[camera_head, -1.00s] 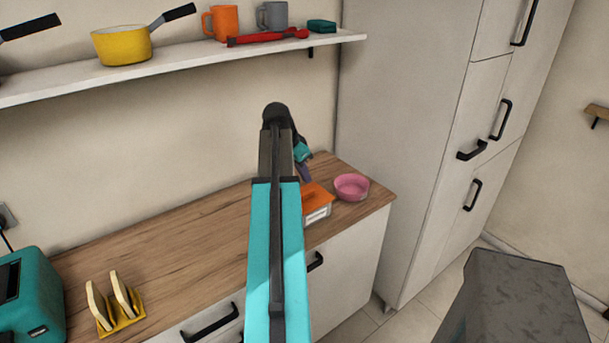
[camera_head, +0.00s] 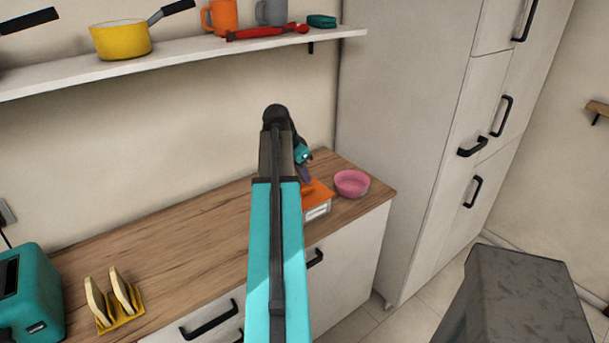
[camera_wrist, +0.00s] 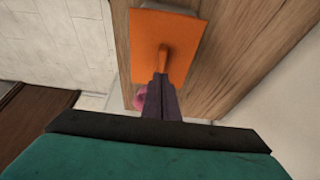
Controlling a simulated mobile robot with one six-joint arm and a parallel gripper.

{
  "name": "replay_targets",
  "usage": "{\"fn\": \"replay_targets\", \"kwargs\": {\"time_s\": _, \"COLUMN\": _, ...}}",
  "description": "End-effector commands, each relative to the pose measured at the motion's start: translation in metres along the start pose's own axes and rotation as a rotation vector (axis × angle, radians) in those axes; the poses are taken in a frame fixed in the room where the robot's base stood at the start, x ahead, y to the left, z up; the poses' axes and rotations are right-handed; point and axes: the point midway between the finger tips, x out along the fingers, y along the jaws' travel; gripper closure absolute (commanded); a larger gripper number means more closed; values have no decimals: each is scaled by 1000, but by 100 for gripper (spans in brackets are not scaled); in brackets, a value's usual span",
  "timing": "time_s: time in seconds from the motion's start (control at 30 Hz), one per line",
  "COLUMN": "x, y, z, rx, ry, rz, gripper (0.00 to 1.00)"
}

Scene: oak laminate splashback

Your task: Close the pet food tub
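The pet food tub (camera_head: 318,211) is a pale box with an orange lid (camera_head: 318,188), near the front edge of the wooden counter. The lid lies over the tub; whether it is fully seated I cannot tell. In the wrist view the flat orange lid (camera_wrist: 183,32) fills the upper middle, with a grey-white edge of the tub showing beyond it. My gripper (camera_wrist: 160,80) has its dark purple fingers together, pointing at the lid. The tips are at or very close to the lid; contact is unclear. A darker orange strip lies just ahead of the tips. My arm hides part of the tub.
A pink bowl (camera_head: 351,183) stands just right of the tub. A tall cabinet (camera_head: 410,110) rises beyond the counter's right end. A toast rack (camera_head: 117,303) and a teal toaster (camera_head: 35,295) are at left. A shelf (camera_head: 190,62) hangs above. The counter's middle is clear.

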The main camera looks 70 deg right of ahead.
Motion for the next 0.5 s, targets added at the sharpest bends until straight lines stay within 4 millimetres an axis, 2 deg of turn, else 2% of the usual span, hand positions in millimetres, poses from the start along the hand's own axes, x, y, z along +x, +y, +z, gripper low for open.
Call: {"fn": "replay_targets", "kwargs": {"time_s": 0.5, "x": 10, "y": 0, "z": 4, "rx": 0, "ry": 0, "rz": 0, "gripper": 100}}
